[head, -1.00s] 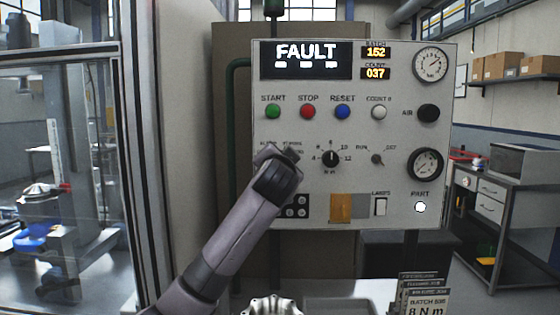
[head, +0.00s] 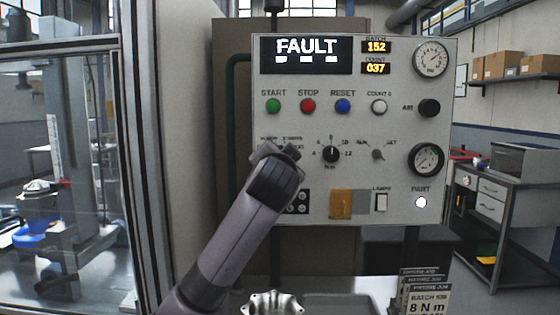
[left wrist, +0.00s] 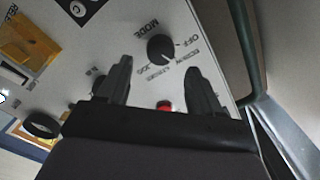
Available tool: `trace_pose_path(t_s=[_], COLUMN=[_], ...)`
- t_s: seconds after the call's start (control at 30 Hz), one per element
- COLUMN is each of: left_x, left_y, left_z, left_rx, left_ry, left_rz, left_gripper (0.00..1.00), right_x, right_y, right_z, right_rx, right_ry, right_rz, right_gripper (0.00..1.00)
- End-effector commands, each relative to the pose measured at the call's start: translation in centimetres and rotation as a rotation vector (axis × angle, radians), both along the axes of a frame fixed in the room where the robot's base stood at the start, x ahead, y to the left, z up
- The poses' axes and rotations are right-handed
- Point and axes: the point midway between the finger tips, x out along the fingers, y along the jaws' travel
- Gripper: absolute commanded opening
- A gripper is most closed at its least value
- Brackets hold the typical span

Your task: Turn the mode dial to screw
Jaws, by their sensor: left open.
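The mode dial (left wrist: 160,48) is a round black knob on the pale panel, with MODE and OFF printed beside it. The other labels around it are small and blurred, and I cannot tell which one its pointer marks. My left gripper (left wrist: 158,66) is open, its two dark fingers either side of the dial in the picture. The dial shows just beyond the fingertips, and no contact is visible. In the head view my left gripper (head: 276,152) is at the panel's left side and hides the dial. My right gripper is not in view.
The control panel (head: 300,180) shows FAULT on its display (head: 307,50). A torque dial (head: 331,154) and a small RUN/SET switch (head: 378,154) sit right of my gripper. A red button (left wrist: 164,106) shows between my finger bases. A machined housing (head: 272,303) stands below.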

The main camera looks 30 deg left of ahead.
Motion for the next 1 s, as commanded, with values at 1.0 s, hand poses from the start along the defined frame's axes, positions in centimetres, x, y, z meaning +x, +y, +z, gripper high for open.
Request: trace_pose_path(t_s=[1.0], left_x=[-2.2], left_y=[-1.4], left_z=[0.0], left_rx=[0.000], left_ry=[0.001], left_rz=[-0.001], left_gripper=[0.65], right_x=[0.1], right_y=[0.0], right_z=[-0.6], right_rx=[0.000], right_ry=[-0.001], right_rz=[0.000], right_gripper=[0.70])
